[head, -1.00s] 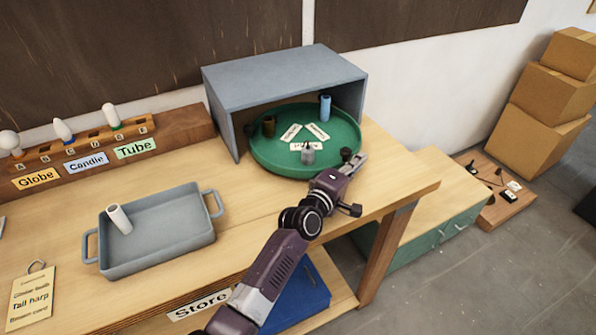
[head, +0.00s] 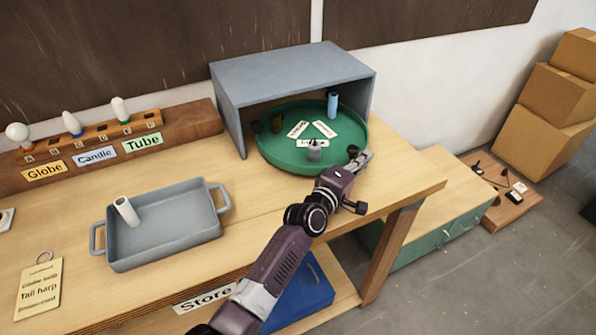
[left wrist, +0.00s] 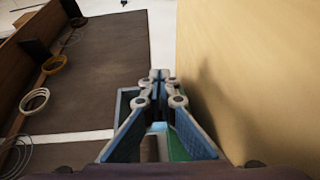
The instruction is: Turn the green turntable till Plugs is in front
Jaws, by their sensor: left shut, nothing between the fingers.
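The green turntable (head: 272,150) sits partly under a grey open-fronted hood on the bench. On it are a blue cylinder (head: 332,105) at the back right, a grey pot (head: 314,152) at the front and an olive-brown item (head: 276,122) at the left. Several white cards (head: 324,129) lie at its middle; their words are too small to read. My left gripper (head: 366,156) is shut and empty at the turntable's front right rim, by a small dark knob (head: 353,150). I cannot tell whether they touch. Its closed fingers (left wrist: 160,76) show in the left wrist view. My right gripper is out of view.
The grey hood (head: 290,68) covers the turntable's back. A grey tray (head: 165,240) with a white tube stands to the left. Bulbs stand in a rack (head: 95,135) behind labels Globe, Candle and Tube. A tag (head: 38,288) lies at front left. Bare bench lies around the tray.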

